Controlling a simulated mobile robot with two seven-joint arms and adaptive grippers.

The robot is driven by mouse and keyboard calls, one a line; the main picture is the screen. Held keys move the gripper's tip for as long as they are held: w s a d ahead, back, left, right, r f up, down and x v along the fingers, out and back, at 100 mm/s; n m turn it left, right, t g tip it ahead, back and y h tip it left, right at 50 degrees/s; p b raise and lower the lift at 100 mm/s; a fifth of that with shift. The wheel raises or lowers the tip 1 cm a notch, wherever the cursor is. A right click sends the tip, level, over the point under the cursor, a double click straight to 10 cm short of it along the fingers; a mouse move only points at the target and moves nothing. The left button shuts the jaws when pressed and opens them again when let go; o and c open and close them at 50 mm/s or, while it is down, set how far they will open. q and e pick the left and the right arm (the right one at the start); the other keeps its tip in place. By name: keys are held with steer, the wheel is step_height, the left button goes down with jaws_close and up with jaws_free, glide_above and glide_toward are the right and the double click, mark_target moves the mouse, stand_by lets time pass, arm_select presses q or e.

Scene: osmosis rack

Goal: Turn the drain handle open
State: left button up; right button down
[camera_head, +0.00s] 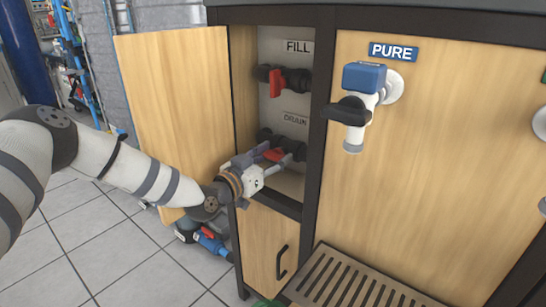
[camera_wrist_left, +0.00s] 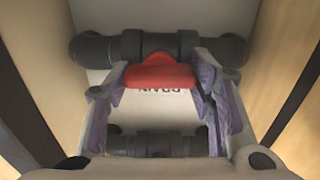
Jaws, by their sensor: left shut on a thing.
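The red drain handle (camera_head: 274,155) sits on a dark valve inside the open cabinet, below the DRAIN label (camera_head: 294,118). My left gripper (camera_head: 273,157) reaches into the cabinet from the left and is shut on this handle. In the left wrist view the red handle (camera_wrist_left: 158,76) lies crosswise between the two purple-padded fingers, against the dark pipe. The DRAIN label (camera_wrist_left: 163,91) looks upside down there and is partly covered. My right gripper is in neither view.
The red fill handle (camera_head: 276,81) hangs on its valve above, under the FILL label. The cabinet door (camera_head: 165,95) stands open at the left, behind my left arm. The PURE tap (camera_head: 360,90) and a slatted drip tray (camera_head: 345,280) are to the right.

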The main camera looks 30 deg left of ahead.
arm_select(q)
steer(key=o, duration=1.2)
steer(key=shift+c, duration=0.2)
steer(key=shift+s, duration=0.1)
steer(key=s+a, duration=0.1)
steer(key=s, duration=1)
steer(key=shift+s+a, duration=0.3)
steer(key=shift+s, duration=0.1)
